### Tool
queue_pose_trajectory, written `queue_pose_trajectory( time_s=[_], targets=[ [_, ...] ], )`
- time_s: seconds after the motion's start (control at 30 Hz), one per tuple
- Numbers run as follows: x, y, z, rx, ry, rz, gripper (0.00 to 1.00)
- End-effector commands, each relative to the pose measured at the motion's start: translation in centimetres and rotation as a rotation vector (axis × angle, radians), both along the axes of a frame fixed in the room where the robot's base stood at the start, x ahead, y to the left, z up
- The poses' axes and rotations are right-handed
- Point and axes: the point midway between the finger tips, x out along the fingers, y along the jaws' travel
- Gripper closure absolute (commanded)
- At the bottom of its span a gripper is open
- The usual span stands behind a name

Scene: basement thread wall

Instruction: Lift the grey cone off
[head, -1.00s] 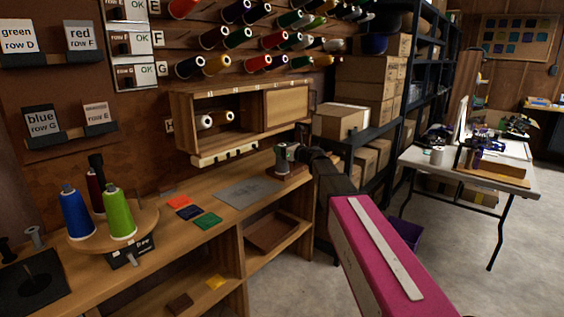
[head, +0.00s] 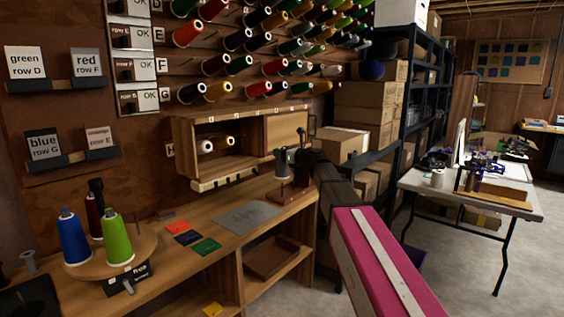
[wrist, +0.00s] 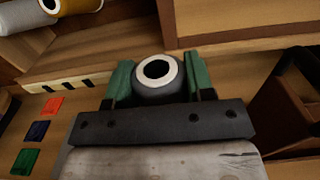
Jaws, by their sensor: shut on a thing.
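My gripper (head: 290,158) is at the far right end of the wooden bench, above a small dark reddish-brown stand (head: 289,193). In the wrist view its two green-padded fingers (wrist: 158,82) are shut on the grey cone (wrist: 158,91), one on each side. The cone's pale top ring and dark hole face the camera. In the head view the cone is mostly hidden by my gripper. It is higher over the stand than the stand's base, but I cannot tell whether it is clear of any peg.
A round turntable (head: 145,245) at the left holds blue (head: 73,238), green (head: 116,238) and dark red cones; its label reads "free". A grey mat (head: 248,216) and coloured swatches (head: 187,237) lie on the bench. A wooden cubby (head: 182,135) stands behind, with cartons (head: 340,142) to the right.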

Motion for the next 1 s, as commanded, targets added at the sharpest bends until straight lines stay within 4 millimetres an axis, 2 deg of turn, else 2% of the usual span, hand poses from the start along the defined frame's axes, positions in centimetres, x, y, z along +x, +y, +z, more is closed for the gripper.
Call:
queue_pose_trajectory(
  time_s=[0.57,1.0],
  targets=[
    [0.0,0.0,1.0,0.000,0.000,0.000,0.92],
    [0.0,0.0,4.5,0.001,-0.001,0.000,0.92]
  ],
)
